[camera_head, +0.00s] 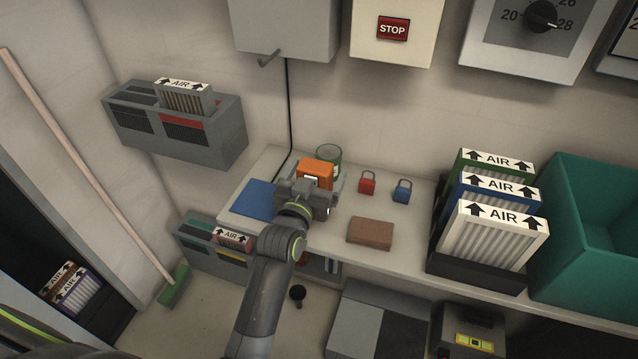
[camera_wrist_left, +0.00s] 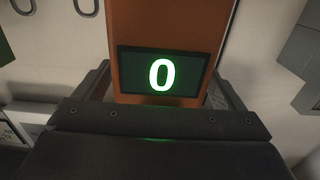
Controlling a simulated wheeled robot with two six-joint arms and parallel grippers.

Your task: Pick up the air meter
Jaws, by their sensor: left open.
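The air meter (camera_head: 315,172) is an orange box on the shelf, in front of a green glass. In the left wrist view the air meter (camera_wrist_left: 165,25) fills the middle, and its dark display shows a green 0. My left gripper (camera_head: 309,188) is at the air meter from the front. Its fingers (camera_wrist_left: 160,90) stand on either side of the orange body, open. I cannot tell whether they touch it. The gripper hides the meter's lower part in the head view. My right gripper is not in view.
A blue book-like item (camera_head: 248,200) lies left of the gripper. A green glass (camera_head: 329,156), red padlock (camera_head: 367,183), blue padlock (camera_head: 402,191) and brown block (camera_head: 370,233) are nearby. AIR filters (camera_head: 490,235) and a teal bin (camera_head: 590,240) stand right.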

